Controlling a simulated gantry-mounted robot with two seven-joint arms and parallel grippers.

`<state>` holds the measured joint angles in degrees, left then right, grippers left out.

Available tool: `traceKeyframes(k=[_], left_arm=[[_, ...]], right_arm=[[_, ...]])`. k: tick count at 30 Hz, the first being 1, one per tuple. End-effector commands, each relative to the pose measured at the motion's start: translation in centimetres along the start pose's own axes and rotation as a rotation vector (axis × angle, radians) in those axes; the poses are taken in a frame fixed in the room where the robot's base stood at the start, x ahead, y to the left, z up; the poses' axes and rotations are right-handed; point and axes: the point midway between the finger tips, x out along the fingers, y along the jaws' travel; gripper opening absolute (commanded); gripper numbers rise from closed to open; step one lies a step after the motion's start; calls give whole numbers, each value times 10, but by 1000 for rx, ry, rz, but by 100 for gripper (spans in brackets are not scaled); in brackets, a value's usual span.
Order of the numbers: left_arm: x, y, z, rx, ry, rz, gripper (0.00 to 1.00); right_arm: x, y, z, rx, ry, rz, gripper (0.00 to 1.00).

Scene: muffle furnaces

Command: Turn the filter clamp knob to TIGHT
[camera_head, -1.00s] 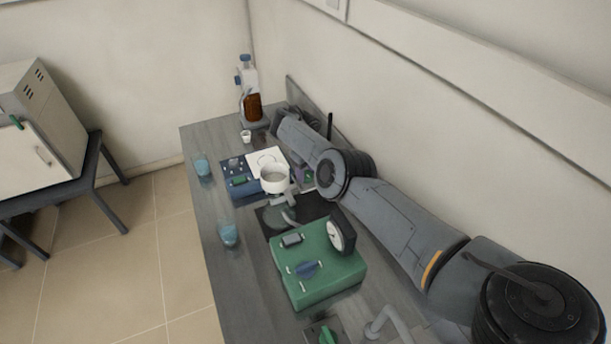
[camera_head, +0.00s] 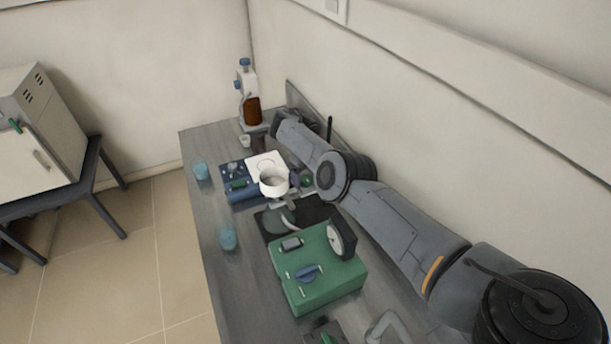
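A white round filter cup (camera_head: 273,182) stands on a support in the middle of the bench. I cannot tell which is the filter clamp knob, and no TIGHT mark is readable. A green box (camera_head: 318,279) with a blue knob (camera_head: 307,273) and a round gauge (camera_head: 341,239) is nearer. My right arm reaches along the wall; its dark gripper end (camera_head: 277,125) is near the bottle at the back, its fingers unclear. My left gripper is out of view.
A brown bottle (camera_head: 252,110) on a stand and a small white cup (camera_head: 244,141) are at the bench's far end. Two blue beakers (camera_head: 201,171) (camera_head: 228,238) stand along the left edge. A blue panel (camera_head: 237,176) lies beside the filter cup. A furnace (camera_head: 34,130) stands left.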

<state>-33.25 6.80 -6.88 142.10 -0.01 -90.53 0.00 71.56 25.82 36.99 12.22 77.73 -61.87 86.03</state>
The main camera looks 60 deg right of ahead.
Motion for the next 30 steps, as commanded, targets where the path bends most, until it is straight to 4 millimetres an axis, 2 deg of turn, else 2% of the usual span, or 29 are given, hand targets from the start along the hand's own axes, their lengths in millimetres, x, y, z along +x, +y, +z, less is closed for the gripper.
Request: traceKeyframes(k=[9, 16, 21, 30], left_arm=[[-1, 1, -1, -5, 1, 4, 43], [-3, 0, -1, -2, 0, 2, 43], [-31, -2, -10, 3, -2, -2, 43], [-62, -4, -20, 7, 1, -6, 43]], right_arm=[[-4, 0, 0, 0, -1, 0, 72], [-32, 0, 1, 1, -4, 1, 72], [-68, 0, 0, 0, 0, 0, 72], [-99, 0, 0, 0, 0, 1, 72]])
